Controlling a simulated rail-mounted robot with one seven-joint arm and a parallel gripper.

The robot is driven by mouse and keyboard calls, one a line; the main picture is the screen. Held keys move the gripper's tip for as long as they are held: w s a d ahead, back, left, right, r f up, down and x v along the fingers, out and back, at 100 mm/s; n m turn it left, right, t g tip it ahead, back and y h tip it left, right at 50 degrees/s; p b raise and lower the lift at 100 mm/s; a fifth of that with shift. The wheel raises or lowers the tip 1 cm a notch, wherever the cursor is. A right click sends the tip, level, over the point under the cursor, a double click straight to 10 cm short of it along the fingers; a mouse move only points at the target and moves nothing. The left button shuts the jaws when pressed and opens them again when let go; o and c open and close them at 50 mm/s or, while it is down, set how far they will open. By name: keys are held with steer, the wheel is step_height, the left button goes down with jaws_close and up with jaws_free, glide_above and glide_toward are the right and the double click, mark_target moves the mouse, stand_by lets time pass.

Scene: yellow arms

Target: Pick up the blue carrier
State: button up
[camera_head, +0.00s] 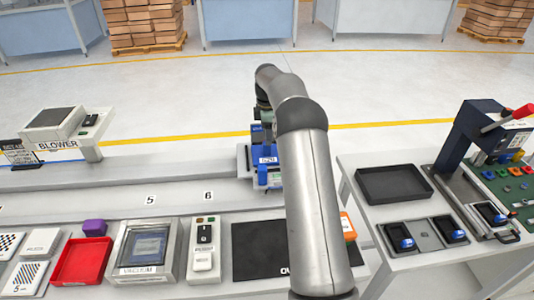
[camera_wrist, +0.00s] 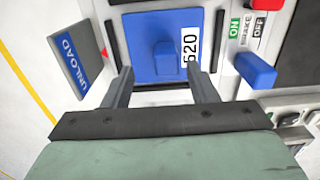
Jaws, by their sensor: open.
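The blue carrier (camera_wrist: 140,65) is a flat blue plate with a raised blue block in its middle and a white label reading 620, in the wrist view. In the head view the carrier (camera_head: 266,153) sits at the end of the rail, partly hidden by my arm. My gripper (camera_wrist: 161,75) is open above the carrier's near part. I cannot tell how high the fingertips are above the plate. In the head view my arm hides most of the gripper.
A grey UNLOAD sign (camera_wrist: 80,57) stands left of the fingers, and a blue lever (camera_wrist: 256,70) by the BRAKE switch label stands to the right. A black mat (camera_head: 258,252) lies in front. A side table (camera_head: 372,218) with a black tray (camera_head: 393,184) stands right.

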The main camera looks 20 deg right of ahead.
mark_target(267, 150)
steer(key=shift+s+a+f+p, duration=0.2)
steer(key=shift+f+p, duration=0.25)
steer(key=shift+f, duration=0.95)
steer(key=shift+s+a+f+p, duration=0.15)
steer(key=shift+f+p, duration=0.25)
steer(key=shift+f, duration=0.95)
steer(key=shift+d, duration=0.1)
jaws_close()
